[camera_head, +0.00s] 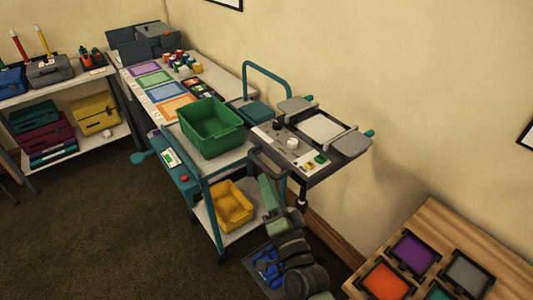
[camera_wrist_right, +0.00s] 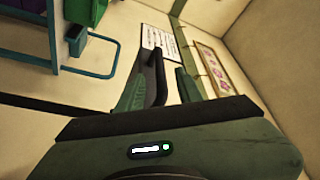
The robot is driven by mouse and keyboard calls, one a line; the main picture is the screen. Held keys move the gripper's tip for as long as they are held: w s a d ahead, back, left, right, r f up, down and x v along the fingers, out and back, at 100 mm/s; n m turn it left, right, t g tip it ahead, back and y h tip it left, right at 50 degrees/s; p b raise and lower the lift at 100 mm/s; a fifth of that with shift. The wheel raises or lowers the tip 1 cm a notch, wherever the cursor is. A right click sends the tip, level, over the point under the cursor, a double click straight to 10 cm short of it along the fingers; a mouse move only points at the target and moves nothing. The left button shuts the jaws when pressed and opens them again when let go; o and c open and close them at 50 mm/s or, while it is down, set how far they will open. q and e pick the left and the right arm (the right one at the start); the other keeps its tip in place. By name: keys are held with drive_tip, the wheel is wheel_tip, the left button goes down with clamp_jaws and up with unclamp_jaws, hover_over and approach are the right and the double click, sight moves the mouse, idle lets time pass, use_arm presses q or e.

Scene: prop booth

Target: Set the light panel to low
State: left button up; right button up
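The light panel (camera_head: 323,127) appears to be the unit with a pale, flat face, on a dark tray on a stand at centre right in the head view. At its front left is a strip with a dark knob, a white knob (camera_head: 292,143) and small green and yellow buttons (camera_head: 314,162). My right gripper (camera_head: 268,172) is just below and left of this strip, at the end of my arm rising from the bottom. In the right wrist view its green fingers (camera_wrist_right: 166,88) stand apart, with a dark curved piece beside the left one. I see no left gripper.
A teal cart left of the stand carries a green bin (camera_head: 209,130) on top and a yellow bin (camera_head: 231,207) below. A wooden table (camera_head: 430,232) with coloured framed squares stands at lower right. The wall (camera_head: 400,90) is close behind. Open carpet lies at lower left.

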sight(261, 162)
drive_tip(key=p+x, duration=0.2)
drive_tip(key=x, duration=0.5)
drive_tip(key=shift+w, duration=0.3)
clamp_jaws()
idle(1.1)
